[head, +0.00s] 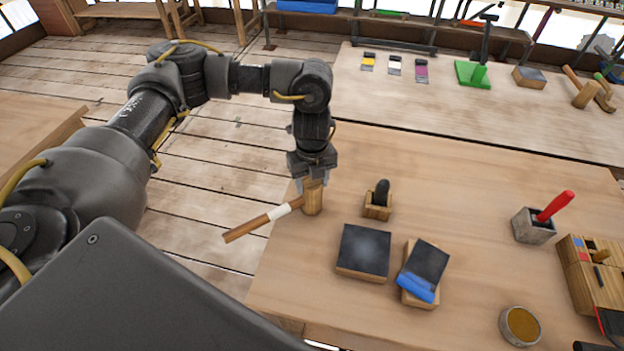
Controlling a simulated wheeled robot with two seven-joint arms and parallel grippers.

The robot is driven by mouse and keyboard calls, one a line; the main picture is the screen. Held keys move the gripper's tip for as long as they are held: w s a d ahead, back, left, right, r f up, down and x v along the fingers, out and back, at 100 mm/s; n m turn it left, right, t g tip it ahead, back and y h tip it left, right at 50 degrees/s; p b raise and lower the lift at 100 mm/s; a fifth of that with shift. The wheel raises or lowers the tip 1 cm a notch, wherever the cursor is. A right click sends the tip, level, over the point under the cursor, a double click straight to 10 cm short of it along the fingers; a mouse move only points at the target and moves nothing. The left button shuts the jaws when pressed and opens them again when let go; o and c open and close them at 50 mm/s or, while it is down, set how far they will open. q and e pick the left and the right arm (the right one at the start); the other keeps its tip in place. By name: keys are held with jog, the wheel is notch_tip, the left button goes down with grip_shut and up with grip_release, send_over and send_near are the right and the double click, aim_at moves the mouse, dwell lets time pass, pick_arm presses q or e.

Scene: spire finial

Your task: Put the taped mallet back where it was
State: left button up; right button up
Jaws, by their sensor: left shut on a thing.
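The taped mallet has a wooden head (312,200), a brown handle and a band of white tape (280,212). My left gripper (313,180) points down and is shut on the mallet's head from above. The handle sticks out to the left, past the left edge of the near table (450,180). I cannot tell whether the head touches the tabletop or hangs just above it. My right gripper is out of view.
Near the mallet are a small wooden holder (377,211) with a dark piece, a dark-topped block (363,251) and a block with blue cloth (421,278). A cup (533,226) holds a red-handled tool. Another mallet (586,94) lies on the back table.

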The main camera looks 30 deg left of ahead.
pick_arm(q)
jog(key=shift+d, duration=0.1)
jog(key=shift+f, duration=0.15)
jog(key=o, duration=1.3)
jog(key=shift+c, duration=0.2)
jog(key=shift+r, duration=0.25)
notch_tip(320, 180, up, 12)
jog(key=shift+f+b, duration=0.1)
jog(key=shift+b, duration=0.7)
